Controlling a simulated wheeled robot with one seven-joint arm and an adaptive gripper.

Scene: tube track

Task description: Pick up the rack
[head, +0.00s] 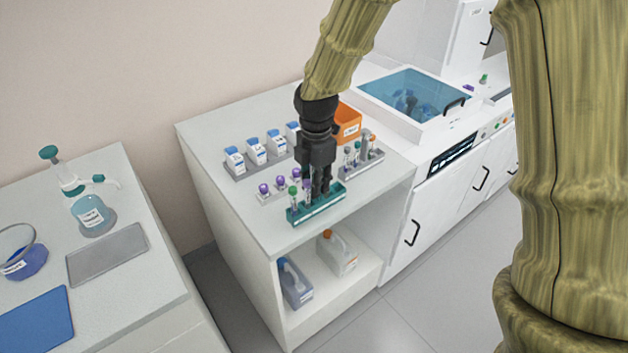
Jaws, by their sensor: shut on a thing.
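The teal rack (318,208) is at the front edge of the white counter. The fingers hide part of the rack's middle and the tubes there. I cannot tell whether the rack's underside touches the counter.
A white rack with purple-capped tubes (281,186) stands close behind on the left, and a grey rack (362,163) close on the right. Behind are white bottles (256,152) on a tray and an orange bin (347,123). The counter's left front (262,228) is clear.

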